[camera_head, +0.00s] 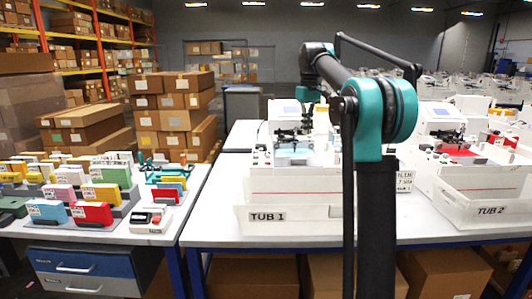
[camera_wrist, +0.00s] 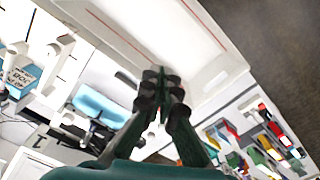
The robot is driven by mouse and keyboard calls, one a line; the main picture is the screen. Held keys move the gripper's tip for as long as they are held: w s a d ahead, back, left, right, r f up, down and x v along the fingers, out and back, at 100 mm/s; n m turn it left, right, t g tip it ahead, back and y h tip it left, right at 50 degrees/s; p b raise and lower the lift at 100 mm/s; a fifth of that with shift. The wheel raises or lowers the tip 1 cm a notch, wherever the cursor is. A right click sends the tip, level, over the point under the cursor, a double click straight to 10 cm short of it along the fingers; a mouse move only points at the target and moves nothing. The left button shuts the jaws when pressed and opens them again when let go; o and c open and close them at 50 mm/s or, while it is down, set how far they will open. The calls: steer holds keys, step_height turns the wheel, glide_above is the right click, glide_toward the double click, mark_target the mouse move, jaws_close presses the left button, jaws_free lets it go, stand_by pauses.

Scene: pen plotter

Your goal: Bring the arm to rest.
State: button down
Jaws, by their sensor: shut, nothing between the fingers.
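My gripper (camera_wrist: 160,90) points into the wrist view with its dark fingertips together and nothing between them. Past the fingertips in that view are a white tub with a reddish line (camera_wrist: 150,40) and a machine with a blue plate (camera_wrist: 100,105). In the head view my arm rises in front of the middle table, bends at a teal joint and reaches away up and to the left. Its far end sits above the left plotter (camera_head: 290,135); the fingertips cannot be made out there. No contact with anything shows.
A white tub labelled TUB 1 (camera_head: 290,222) stands at the middle table's front, and TUB 2 (camera_head: 490,208) at the right. The left table holds several coloured card blocks (camera_head: 92,213) and a small device (camera_head: 150,220). Stacked cartons (camera_head: 172,110) stand behind.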

steer(key=s+d+f+m+t, duration=0.2)
steer(key=s+f+m, duration=0.1)
steer(key=s+f, duration=1.5)
steer(key=s+d+f+m+t, duration=0.2)
steer(key=s+f, duration=1.6)
steer(key=shift+s+f+m, duration=0.35)
steer(key=shift+f+m, duration=0.05)
steer(key=c, duration=2.2)
jaws_free()
steer(key=shift+a, duration=0.1)
